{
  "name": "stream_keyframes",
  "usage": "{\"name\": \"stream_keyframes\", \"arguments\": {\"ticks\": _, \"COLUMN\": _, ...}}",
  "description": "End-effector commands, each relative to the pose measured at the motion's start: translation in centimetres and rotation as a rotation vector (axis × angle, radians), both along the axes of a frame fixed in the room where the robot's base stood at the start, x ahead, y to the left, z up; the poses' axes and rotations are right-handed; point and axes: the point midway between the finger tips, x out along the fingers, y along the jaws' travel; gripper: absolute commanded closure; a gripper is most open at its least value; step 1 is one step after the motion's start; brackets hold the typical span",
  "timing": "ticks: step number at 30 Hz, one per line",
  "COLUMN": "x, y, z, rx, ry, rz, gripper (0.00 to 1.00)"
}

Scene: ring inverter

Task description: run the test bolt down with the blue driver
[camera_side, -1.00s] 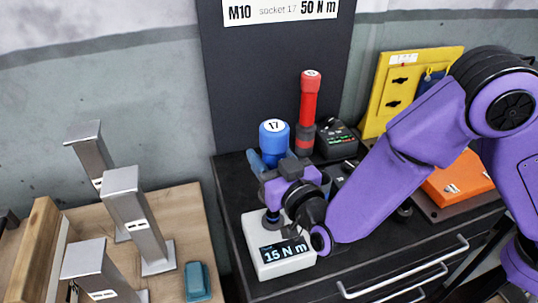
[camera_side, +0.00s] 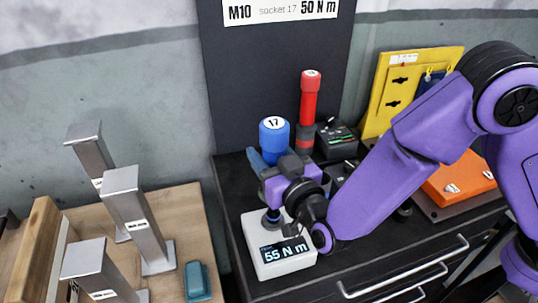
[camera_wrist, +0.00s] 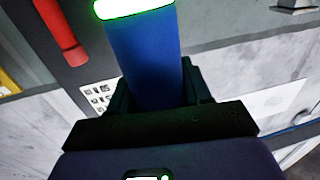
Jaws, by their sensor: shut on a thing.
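The blue driver (camera_side: 274,138), marked 17 on its top, stands upright over a white test box (camera_side: 272,271). Its lower end meets the top of the box; the test bolt is hidden there. The box display appears to read 55 N m. My gripper (camera_side: 270,170) is shut around the driver's body. In the wrist view the blue driver (camera_wrist: 146,60) sits between my dark fingers (camera_wrist: 155,92), and a green glow rings its top.
A red driver (camera_side: 309,100) stands behind to the right, next to a dark box (camera_side: 337,139). A sign (camera_side: 281,10) reads M10, socket 17, 50 N m. Grey metal posts (camera_side: 134,215) stand on the wooden bench at left. A yellow panel (camera_side: 405,85) leans behind.

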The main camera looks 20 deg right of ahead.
Motion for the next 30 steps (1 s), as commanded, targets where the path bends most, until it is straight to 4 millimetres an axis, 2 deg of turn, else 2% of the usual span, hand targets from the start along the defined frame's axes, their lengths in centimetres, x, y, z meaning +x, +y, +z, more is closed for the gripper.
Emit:
{"name": "stream_keyframes", "arguments": {"ticks": 18, "x": 0.1, "y": 0.0, "z": 3.3, "rx": 0.009, "ry": -0.011, "rz": -0.002, "gripper": 0.91}}
{"name": "stream_keyframes", "arguments": {"ticks": 30, "x": 0.1, "y": 0.0, "z": 4.6, "rx": 0.009, "ry": -0.011, "rz": -0.001, "gripper": 0.91}}
